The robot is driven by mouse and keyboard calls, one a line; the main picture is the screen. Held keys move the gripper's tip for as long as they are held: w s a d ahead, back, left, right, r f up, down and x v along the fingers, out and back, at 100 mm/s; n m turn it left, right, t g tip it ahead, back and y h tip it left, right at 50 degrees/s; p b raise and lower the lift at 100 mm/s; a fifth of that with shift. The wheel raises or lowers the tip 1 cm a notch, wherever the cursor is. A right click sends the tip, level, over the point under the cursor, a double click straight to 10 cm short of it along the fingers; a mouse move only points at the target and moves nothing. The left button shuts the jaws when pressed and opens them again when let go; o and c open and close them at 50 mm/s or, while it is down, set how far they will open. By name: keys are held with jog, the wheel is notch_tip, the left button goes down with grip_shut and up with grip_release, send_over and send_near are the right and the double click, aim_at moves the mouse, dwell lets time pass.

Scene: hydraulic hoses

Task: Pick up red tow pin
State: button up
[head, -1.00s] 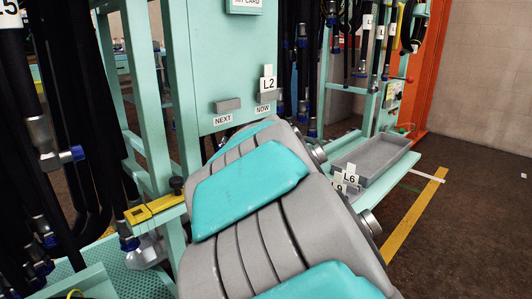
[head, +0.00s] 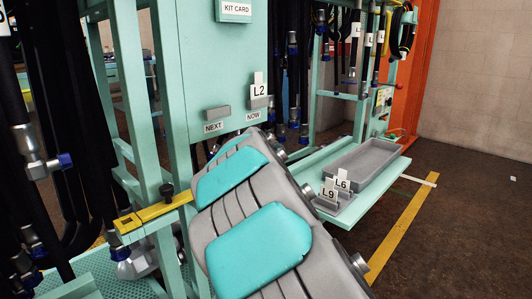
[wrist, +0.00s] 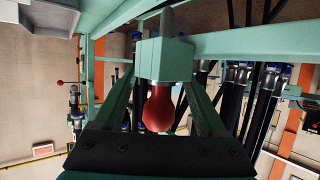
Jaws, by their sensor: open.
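The red tow pin shows in the wrist view as a rounded red end (wrist: 158,109) below a pale green block (wrist: 165,60). The rest of the pin is hidden. My gripper (wrist: 160,92) is open, and the red end appears between its two fingers in that view. I cannot tell whether either finger touches it. In the head view neither the pin nor my gripper shows; my grey and teal arm covers the middle of the picture.
A green rack panel (head: 213,75) stands behind my arm, with hanging black hoses on both sides. A yellow bracket (head: 152,213) sits left of my arm. A grey tray (head: 365,163) and labels L6 and L9 are on a shelf at right. Floor beyond is clear.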

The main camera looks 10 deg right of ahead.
jog(key=shift+w, duration=0.2)
grip_shut()
dwell(0.5)
